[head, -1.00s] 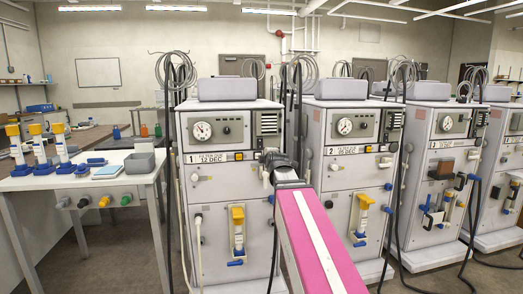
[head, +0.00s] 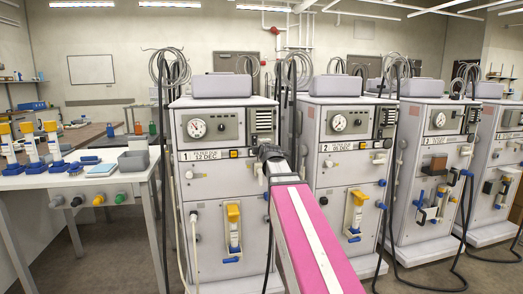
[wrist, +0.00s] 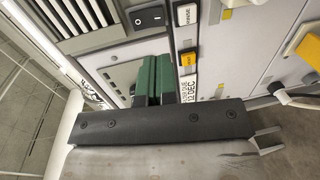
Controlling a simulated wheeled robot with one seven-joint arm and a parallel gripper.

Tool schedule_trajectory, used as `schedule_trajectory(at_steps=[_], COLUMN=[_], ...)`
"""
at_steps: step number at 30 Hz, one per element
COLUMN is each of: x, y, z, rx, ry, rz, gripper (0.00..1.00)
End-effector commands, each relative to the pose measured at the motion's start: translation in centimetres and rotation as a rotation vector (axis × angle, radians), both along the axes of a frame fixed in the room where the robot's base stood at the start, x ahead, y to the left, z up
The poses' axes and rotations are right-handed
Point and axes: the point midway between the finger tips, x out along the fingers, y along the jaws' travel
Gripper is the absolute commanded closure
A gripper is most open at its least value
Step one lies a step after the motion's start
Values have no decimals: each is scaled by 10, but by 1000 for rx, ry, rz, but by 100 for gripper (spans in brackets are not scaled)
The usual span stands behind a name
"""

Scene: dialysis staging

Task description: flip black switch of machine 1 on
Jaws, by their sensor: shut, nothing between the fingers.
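Machine 1 (head: 205,165) is a pale grey cabinet marked "1", with a round gauge and a vent on its upper panel. In the wrist view its black rocker switch (wrist: 150,16) sits on the panel between a vent and a column of label buttons. My gripper (wrist: 154,62) shows there as green fingers, closed together and empty. Its tips appear below the switch in the picture, apart from it. I cannot tell the switch's position. In the head view my arm's dark end is at the right of machine 1's front, below the vent, and hides the fingers.
Machine 2 (head: 337,170) stands just right, with further machines beyond. Dark hoses (head: 390,200) hang between them. A white table (head: 70,182) at left holds several yellow-topped, blue-based items and a grey bin (head: 134,162). A yellow-topped filter (head: 233,230) is on machine 1's lower front.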

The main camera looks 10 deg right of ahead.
Motion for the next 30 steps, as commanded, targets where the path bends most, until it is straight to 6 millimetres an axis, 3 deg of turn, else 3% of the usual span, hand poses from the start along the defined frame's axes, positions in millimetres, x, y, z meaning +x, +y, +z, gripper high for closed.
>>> schedule_trajectory(at_steps=[3,15,30], x=[27,94,103], y=[0,-1,0], z=[-3,-13,-14], rx=[0,0,0], ry=[1,0,-1], rz=[0,-1,-1], gripper=[100,100,100])
